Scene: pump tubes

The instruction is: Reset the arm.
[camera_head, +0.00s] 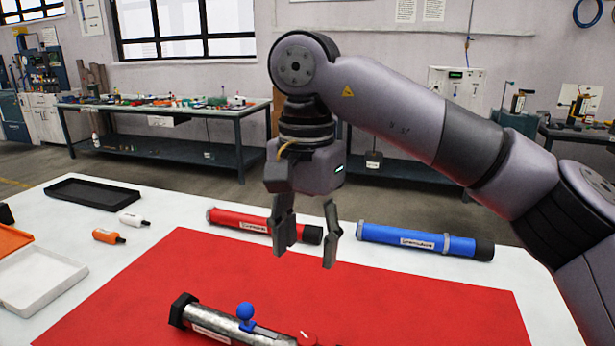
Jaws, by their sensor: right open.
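My right gripper (306,238) hangs from the arm that comes in from the right, fingers pointing down. It is open and nothing is between its fingers. In the picture it overlaps the right part of a red tube (232,220) at the back of the table. A blue tube (425,242) lies to the right of the gripper. A silver metal tube (215,320) with a black end cap and a blue knob (245,311) lies on the red mat (440,300); its right part is cut off by the lower edge. My left gripper does not show.
On the white table (165,215), a black tray (92,194), a white bottle (133,220), an orange bottle (107,236), a white tray (75,272) and an orange tray (12,240) are at the left. Much of the red mat is bare. Workbenches (165,113) stand behind.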

